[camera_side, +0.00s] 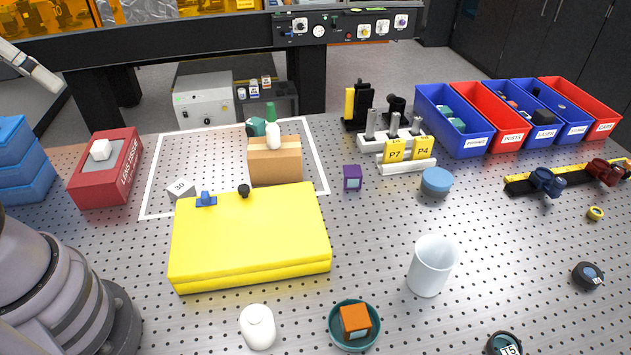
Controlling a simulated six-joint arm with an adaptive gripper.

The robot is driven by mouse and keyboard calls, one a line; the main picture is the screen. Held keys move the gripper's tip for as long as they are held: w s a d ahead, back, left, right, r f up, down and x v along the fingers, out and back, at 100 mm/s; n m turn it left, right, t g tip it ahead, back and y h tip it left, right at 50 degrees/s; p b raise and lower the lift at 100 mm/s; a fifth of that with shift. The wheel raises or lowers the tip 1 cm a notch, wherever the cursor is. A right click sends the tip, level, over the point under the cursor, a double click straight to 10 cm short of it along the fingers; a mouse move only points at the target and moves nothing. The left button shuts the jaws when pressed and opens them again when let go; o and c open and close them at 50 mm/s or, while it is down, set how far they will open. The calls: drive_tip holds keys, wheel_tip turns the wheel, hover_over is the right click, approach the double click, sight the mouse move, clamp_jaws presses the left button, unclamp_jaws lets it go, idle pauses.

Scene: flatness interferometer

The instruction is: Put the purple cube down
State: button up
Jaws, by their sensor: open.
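The purple cube (352,178) sits upright on the perforated metal table, right of the white outlined area and in front of the post rack. Nothing is touching it. A slim pale part at the upper left edge looks like a finger of my gripper (42,76). The rest of the gripper is cut off by the frame. The gripper is open, far to the left of the cube and above the table, with nothing visible in it.
A yellow case (250,240) fills the centre-left, with a cardboard box (275,168) behind it. Labelled bins (470,142) line the back right.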

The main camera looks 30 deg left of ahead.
idle(0.4)
drive_tip(key=n+h, duration=0.7)
drive_tip(key=n, duration=1.8)
hover_over(352, 170)
drive_tip(key=s+a, duration=0.5)
drive_tip(key=a, duration=0.1)
wheel_tip(352, 170, down, 30)
drive_tip(key=x, duration=0.8)
drive_tip(key=shift+f, duration=0.2)
drive_tip(key=shift+x, duration=3.15)
drive_tip(key=shift+s+a+f, duration=0.1)
drive_tip(key=shift+a+f, duration=0.05)
drive_tip(key=shift+a, duration=0.05)
